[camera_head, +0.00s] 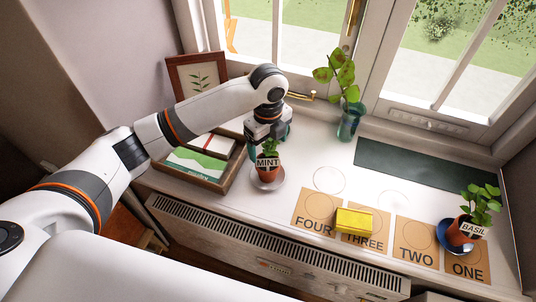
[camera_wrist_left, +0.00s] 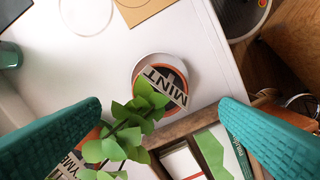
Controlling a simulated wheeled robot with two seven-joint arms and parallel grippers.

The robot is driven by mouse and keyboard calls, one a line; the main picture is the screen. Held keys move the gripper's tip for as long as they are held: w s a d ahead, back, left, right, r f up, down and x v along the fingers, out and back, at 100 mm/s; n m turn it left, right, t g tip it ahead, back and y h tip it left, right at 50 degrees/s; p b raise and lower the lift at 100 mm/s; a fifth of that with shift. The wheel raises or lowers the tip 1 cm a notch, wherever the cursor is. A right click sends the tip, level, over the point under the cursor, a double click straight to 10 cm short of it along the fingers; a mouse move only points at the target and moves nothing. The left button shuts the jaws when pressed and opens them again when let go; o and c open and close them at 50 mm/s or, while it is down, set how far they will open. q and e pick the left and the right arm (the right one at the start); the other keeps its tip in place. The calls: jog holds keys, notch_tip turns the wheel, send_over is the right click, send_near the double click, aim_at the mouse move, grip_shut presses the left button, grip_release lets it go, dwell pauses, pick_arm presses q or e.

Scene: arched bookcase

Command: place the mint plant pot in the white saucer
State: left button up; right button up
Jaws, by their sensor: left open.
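The mint plant pot (camera_head: 266,173) is terracotta with a MINT label and green leaves. It stands upright in the white saucer (camera_head: 283,181), whose pale rim shows around its base. In the left wrist view, the mint pot (camera_wrist_left: 174,76) sits inside the saucer (camera_wrist_left: 138,68) rim, with leaves (camera_wrist_left: 130,122) spreading toward the gripper. My left gripper (camera_head: 268,138) is above the pot. Its teal fingers are wide apart in the left wrist view (camera_wrist_left: 158,102), on either side of the foliage, with a gap to the pot. My right gripper is not in view.
A wooden tray (camera_head: 222,183) with books is close left of the pot. A glass vase (camera_head: 350,122) stands behind, right. A yellow block (camera_head: 353,221) lies across cards FOUR and THREE. A basil pot (camera_head: 465,231) stands far right by a blue saucer (camera_head: 443,236).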

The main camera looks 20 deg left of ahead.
pick_arm(q)
jog(key=shift+r, duration=1.4)
